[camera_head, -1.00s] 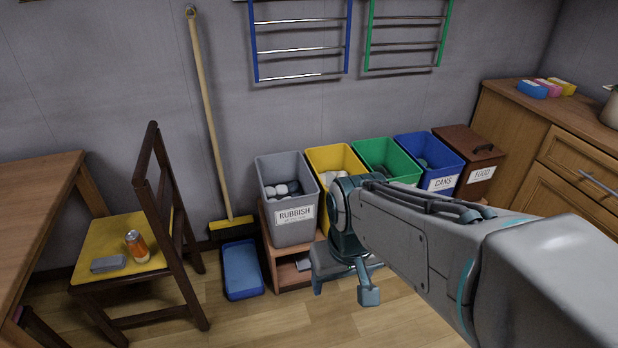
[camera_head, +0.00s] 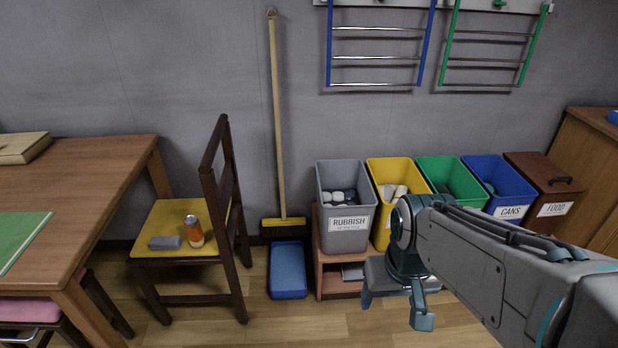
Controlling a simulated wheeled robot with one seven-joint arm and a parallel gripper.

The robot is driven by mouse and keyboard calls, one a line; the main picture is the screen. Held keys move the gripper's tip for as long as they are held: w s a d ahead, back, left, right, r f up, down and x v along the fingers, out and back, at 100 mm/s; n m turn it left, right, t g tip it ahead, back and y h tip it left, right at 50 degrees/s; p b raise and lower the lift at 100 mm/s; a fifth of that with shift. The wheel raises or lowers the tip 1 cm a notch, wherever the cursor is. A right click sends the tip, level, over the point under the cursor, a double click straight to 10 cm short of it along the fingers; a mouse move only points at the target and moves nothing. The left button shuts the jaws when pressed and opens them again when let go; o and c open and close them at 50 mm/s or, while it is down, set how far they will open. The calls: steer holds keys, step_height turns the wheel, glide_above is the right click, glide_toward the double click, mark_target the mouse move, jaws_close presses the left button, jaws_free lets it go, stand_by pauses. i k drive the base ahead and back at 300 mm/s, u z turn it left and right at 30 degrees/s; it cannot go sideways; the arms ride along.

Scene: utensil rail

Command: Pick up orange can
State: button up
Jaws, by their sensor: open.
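The orange can (camera_head: 194,232), with a silvery top, stands upright on the yellow seat of a dark wooden chair (camera_head: 170,218) at the left. A small grey block (camera_head: 165,243) lies on the seat just left of it. My gripper (camera_head: 394,307) is open and empty, pointing down in front of the bins, well to the right of the can and apart from it.
A wooden table (camera_head: 85,185) stands left of the chair. More bins stand rightward. Floor before the dustpan is clear.

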mark_target(193, 229)
steer(key=k, duration=0.6)
steer(key=u, duration=1.05)
steer(key=i, duration=1.25)
steer(key=z, duration=0.65)
steer(key=i, duration=0.9)
steer(key=z, duration=0.2)
